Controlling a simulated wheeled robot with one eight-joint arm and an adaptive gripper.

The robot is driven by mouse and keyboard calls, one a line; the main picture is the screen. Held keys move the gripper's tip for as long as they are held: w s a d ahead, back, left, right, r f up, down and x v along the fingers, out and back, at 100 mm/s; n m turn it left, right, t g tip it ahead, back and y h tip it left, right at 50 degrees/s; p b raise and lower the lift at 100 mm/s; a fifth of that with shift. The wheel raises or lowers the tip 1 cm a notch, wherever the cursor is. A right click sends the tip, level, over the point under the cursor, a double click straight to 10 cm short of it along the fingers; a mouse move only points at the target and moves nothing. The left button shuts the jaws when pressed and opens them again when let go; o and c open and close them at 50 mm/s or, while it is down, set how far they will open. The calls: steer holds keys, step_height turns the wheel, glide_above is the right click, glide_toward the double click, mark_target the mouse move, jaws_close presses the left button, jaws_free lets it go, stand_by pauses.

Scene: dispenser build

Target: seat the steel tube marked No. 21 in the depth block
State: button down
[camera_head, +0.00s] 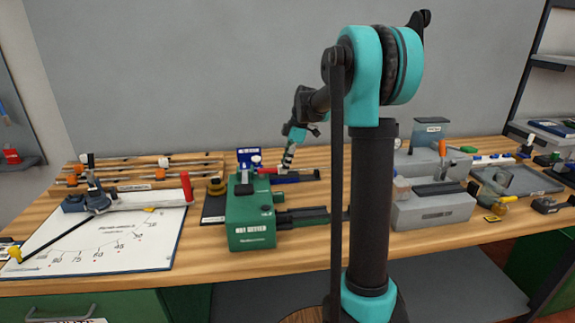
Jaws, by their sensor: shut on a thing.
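My gripper (292,142) is at the end of my arm, left of my column, pointing down above the middle of the bench. It is shut on a slim pale and dark banded piece (287,158), which looks like the steel tube. The piece hangs roughly upright, slightly tilted, and its number is too small to read. Its lower end is beside a low blue block (292,177) behind the green tester; I cannot tell whether they touch. I cannot tell which item is the depth block.
The green tester (250,222) stands just in front of my gripper. A white scale board (110,243) with a lever lies at the left, with wooden racks (150,163) behind it. Grey machines (432,210) stand at the right. My column hides part of the bench.

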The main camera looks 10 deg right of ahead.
steer(key=shift+a, duration=0.55)
steer(key=shift+a, duration=0.35)
steer(key=shift+a, duration=0.55)
steer(key=c, duration=1.3)
jaws_free()
steer(key=shift+c, duration=0.2)
steer(key=shift+o, duration=0.6)
steer(key=shift+o, duration=1)
steer(key=shift+r, duration=3.5)
steer(key=shift+s, duration=0.1)
